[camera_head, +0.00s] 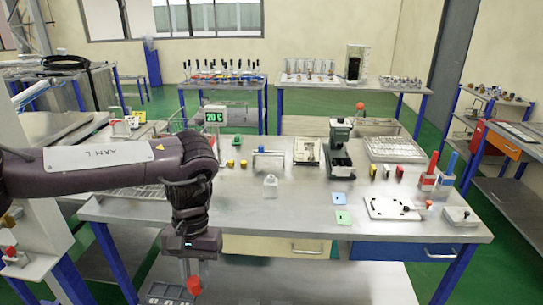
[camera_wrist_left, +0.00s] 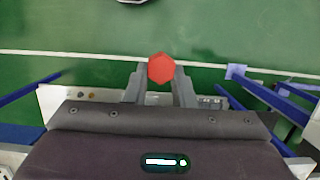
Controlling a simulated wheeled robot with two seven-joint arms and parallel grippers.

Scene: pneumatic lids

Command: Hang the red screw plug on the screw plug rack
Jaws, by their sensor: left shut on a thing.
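The red screw plug (camera_head: 194,285) is between the fingers of my left gripper (camera_head: 188,272), which is shut on it, low in front of the table's left front edge. In the left wrist view the plug shows as a red hexagonal head (camera_wrist_left: 160,68) between the fingertips (camera_wrist_left: 160,78). A plate with dark holes or slots (camera_head: 163,294) lies low beside the gripper, partly cut off by the picture's lower edge. I cannot tell whether it is the screw plug rack. My right gripper is not in view.
Green floor (camera_wrist_left: 60,30) shows beyond the gripper.

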